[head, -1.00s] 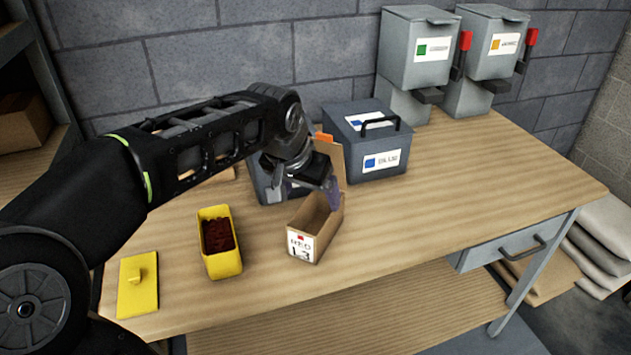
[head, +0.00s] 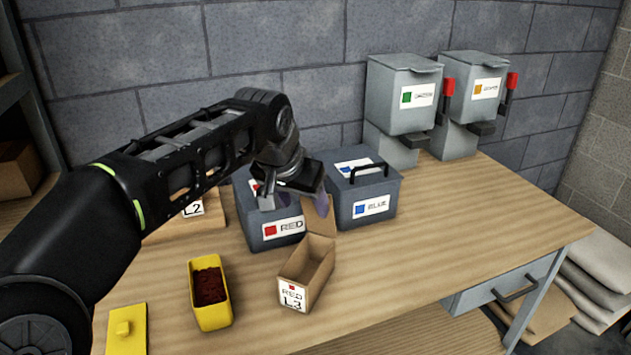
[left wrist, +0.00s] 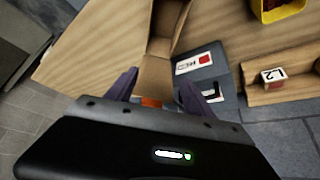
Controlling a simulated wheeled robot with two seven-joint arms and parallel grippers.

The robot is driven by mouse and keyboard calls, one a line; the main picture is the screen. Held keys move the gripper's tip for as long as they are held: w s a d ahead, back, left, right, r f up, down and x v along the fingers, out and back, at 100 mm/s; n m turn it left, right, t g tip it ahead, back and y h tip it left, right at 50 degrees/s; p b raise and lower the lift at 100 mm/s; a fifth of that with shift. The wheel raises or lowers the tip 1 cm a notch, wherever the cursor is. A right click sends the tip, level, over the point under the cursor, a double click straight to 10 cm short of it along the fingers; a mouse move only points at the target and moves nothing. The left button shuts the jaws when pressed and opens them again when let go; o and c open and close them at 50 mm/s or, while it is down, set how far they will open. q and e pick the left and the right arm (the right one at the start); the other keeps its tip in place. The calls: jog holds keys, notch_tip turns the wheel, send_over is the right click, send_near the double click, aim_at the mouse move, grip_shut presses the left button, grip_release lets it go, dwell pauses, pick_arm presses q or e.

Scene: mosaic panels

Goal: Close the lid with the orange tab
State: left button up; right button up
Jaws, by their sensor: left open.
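The small brown cardboard box (head: 288,296) labelled RED L3 stands open on the bench. Its lid (head: 318,228) stands raised at the box's back edge, partly covered by my left gripper (head: 293,202). The orange tab is hidden in the head view. In the left wrist view, the tab (left wrist: 151,102) shows at the lid's (left wrist: 154,78) edge, between the two purple fingers of my left gripper (left wrist: 165,86). The fingers are apart, one to each side of the lid; I cannot tell whether either touches it. My right gripper is not in view.
A grey RED box (head: 256,226) stands close behind the carton, and a grey BLUE box (head: 385,208) with a handle behind right. A yellow bin (head: 212,318) of dark red pieces and a yellow lid (head: 127,330) lie left. The bench right of the carton is clear.

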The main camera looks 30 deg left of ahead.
pick_arm(q)
jog(key=shift+t, duration=0.6)
jog(key=r, duration=0.4)
jog(key=w+r+p, duration=0.1)
jog(key=r, duration=0.3)
jog(key=w+r, duration=0.1)
jog(key=r, duration=0.3)
jog(key=shift+w+r+p, duration=0.15)
jog(key=shift+r+p, duration=0.05)
jog(key=shift+p, duration=0.1)
jog(key=c, duration=0.4)
jog(key=shift+r, duration=0.35)
jog(key=shift+c, duration=1)
jog(key=shift+f, duration=0.1)
jog(key=c, duration=0.4)
jog(key=shift+w+f, duration=0.15)
jog(key=shift+f, duration=0.05)
grip_shut()
jog(key=f, duration=0.2)
jog(key=w+f+p, duration=0.1)
jog(key=f, duration=0.2)
jog(key=w+f, duration=0.1)
jog(key=f, duration=0.2)
jog(key=shift+a+f, duration=0.25)
jog(key=shift+s, duration=0.1)
jog(key=shift+f, duration=0.2)
